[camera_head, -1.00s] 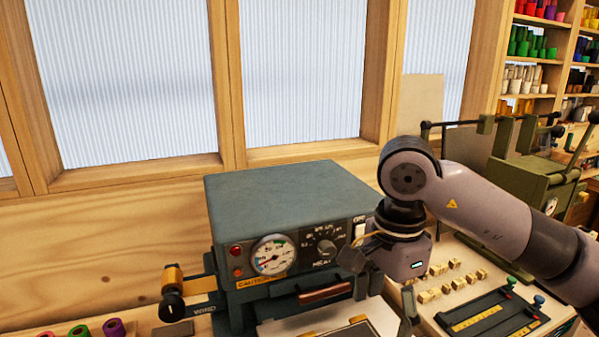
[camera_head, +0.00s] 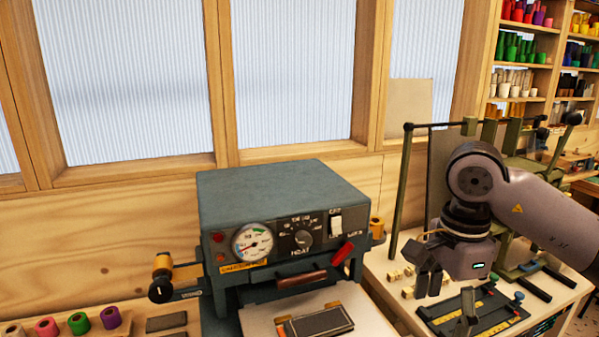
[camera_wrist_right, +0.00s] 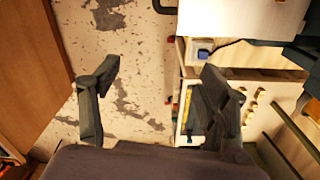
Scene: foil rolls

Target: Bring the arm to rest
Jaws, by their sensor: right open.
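My right arm comes in from the right in the head view. Its gripper (camera_head: 449,300) hangs over the bench to the right of the hot stamping machine, above a black slotted fixture. In the right wrist view the two fingers of the gripper (camera_wrist_right: 158,98) stand wide apart with nothing between them. A speckled floor shows below and between them. My left gripper is not in view.
The grey-green machine (camera_head: 285,195) has a gauge, a heat dial and a dark plate (camera_head: 318,322) in front. Foil rolls (camera_head: 80,323) stand at lower left. Small blocks and the fixture (camera_head: 500,308) lie on the right bench. A green framed device (camera_head: 405,190) stands behind my arm.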

